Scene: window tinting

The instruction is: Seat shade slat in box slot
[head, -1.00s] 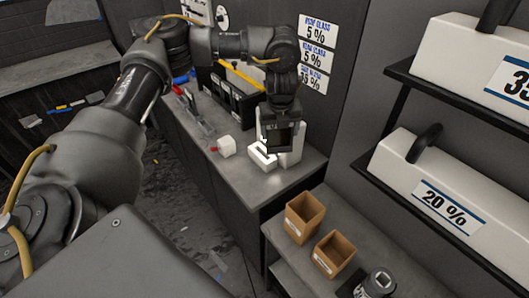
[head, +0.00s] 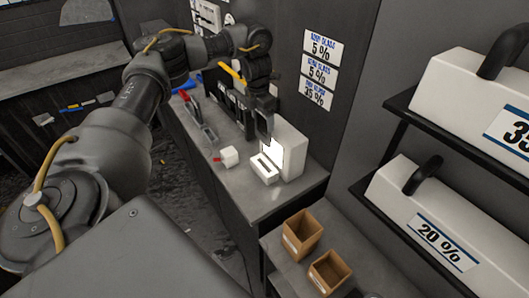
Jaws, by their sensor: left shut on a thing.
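My left gripper (head: 262,128) points down at the far end of the counter. It is shut on a thin piece that I take for the shade slat; the piece is small and hard to make out against the white behind it. Just below and in front of the gripper is a white box with a dark slot in its top (head: 265,172). A taller white block (head: 292,150) stands behind it. I cannot tell whether the slat touches the box. My right gripper is not in view.
A small white cube with a red tip (head: 229,157) lies left of the box on the grey counter (head: 262,205). Dark bins and tools stand further back. Two brown open boxes (head: 301,236) (head: 328,272) sit on a lower shelf. Labelled white cases (head: 425,215) are on the right shelves.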

